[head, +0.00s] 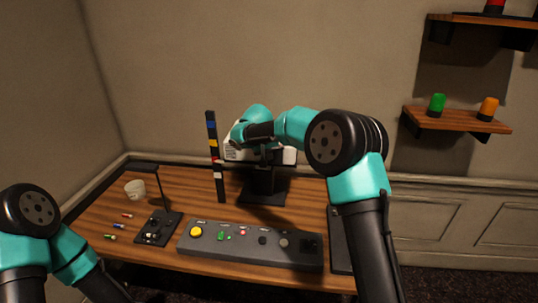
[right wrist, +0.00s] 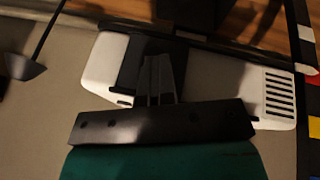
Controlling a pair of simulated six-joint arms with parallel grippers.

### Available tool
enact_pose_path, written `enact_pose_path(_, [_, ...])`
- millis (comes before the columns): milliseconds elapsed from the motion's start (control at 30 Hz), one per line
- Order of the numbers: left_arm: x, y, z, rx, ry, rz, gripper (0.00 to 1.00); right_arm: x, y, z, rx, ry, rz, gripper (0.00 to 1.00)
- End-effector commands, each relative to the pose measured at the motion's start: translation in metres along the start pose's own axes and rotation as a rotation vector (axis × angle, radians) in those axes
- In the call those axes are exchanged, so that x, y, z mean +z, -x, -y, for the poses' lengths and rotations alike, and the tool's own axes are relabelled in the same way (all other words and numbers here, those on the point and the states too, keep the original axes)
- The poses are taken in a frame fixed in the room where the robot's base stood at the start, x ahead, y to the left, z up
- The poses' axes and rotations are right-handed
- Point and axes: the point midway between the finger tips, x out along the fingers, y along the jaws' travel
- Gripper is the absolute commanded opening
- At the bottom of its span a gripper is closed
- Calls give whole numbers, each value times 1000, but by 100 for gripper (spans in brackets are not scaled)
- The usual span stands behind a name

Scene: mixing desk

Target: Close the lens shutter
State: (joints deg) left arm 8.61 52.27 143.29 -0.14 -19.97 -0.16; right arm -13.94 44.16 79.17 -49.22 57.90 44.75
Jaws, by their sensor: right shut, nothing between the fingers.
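A white projector-like device (head: 289,156) stands on a black stand (head: 262,188) at the back of the desk. It also shows in the right wrist view (right wrist: 225,85), with a vent grille at its right end. A dark panel (right wrist: 125,65) crosses its white body, probably the lens shutter; the lens itself does not show. My right gripper (right wrist: 160,82) is shut and empty, its fingertips over the dark panel's right part; contact cannot be told. In the head view my right arm largely covers this spot. My left arm is at the lower left, its gripper out of view.
A grey control panel (head: 250,257) with coloured buttons lies at the front. A colour-banded black post (head: 213,140) stands just left of the device. Wall shelves hang at right.

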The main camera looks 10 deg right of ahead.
Motion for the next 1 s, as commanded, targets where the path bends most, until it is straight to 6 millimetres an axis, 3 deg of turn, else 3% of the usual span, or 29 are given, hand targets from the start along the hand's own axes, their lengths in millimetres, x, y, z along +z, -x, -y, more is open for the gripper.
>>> enact_pose_path(167, [0,0,0,0,0,0,43,-1,7,2,5,-4,9,0])
enact_pose_path(333, [0,0,0,0,0,0,43,-7,31,12,3,-10,2,0])
enact_pose_path(700, [0,0,0,0,0,0,43,-8,103,13,2,-10,-2,0])
enact_pose_path(1000, [0,0,0,0,0,0,43,-8,131,13,3,-10,0,0])
